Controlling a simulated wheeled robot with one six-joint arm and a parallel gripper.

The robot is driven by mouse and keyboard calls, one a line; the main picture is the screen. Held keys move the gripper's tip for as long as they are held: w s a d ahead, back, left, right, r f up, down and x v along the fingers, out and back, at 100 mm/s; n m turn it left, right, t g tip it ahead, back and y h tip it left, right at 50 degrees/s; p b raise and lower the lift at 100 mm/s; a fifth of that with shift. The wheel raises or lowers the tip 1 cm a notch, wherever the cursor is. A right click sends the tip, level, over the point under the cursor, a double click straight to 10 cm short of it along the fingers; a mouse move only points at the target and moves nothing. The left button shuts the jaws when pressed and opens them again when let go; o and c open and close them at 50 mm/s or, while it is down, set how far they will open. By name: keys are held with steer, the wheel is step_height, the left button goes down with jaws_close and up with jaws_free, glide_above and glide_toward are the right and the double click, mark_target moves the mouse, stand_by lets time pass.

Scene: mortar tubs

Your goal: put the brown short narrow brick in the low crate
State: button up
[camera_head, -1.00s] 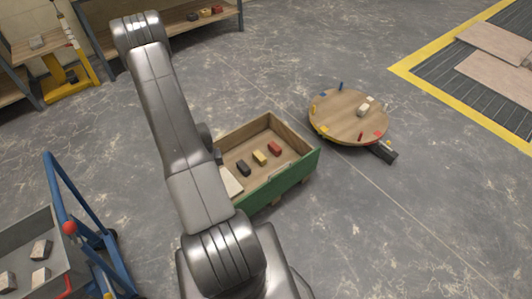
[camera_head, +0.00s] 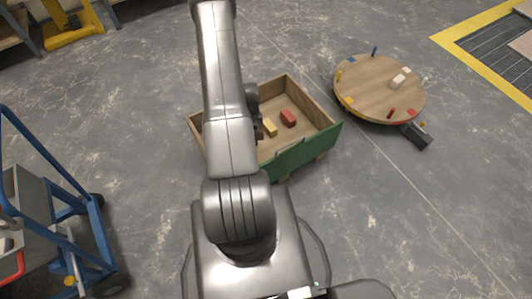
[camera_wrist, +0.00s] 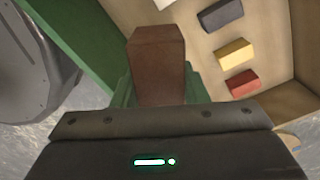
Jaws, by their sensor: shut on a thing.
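The brown short narrow brick (camera_wrist: 158,52) stands out from between the green fingers of my gripper (camera_wrist: 158,88) in the wrist view. My gripper is shut on it. The low crate is a wooden box with a green front wall (camera_head: 305,150); its wooden floor also shows in the wrist view (camera_wrist: 205,70). In the wrist view the brick appears in front of the crate's floor, near a green wall; its height above the floor is hard to tell.
A yellow brick (camera_wrist: 235,53), a red brick (camera_wrist: 243,83), a dark brick (camera_wrist: 221,14) and part of a white block (camera_wrist: 164,3) lie in the crate. A round wooden table (camera_head: 375,92) with small items stands right. A blue-framed cart (camera_head: 60,215) stands left. Floor between is clear.

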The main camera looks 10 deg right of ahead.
steer(key=d+f+m+b, duration=0.2)
steer(key=f+m+b, duration=0.2)
steer(key=f, duration=0.4)
steer(key=d+f+m+b, duration=0.2)
steer(key=f+m+b, duration=0.2)
steer(key=f+b, duration=0.2)
steer(key=d+f+m+b, duration=0.1)
steer(key=f+m+b, duration=0.3)
steer(key=f, duration=0.6)
steer(key=shift+s+d+m+b, duration=0.1)
steer(key=shift+d+m+b, duration=0.25)
steer(key=shift+b, duration=0.5)
steer(key=shift+f+b, duration=0.45)
steer(key=shift+f, duration=0.1)
steer(key=o, duration=1.4)
steer(key=shift+c, duration=0.2)
step_height(320, 180, up, 14)
steer(key=p, duration=0.4)
steer(key=shift+f, duration=0.1)
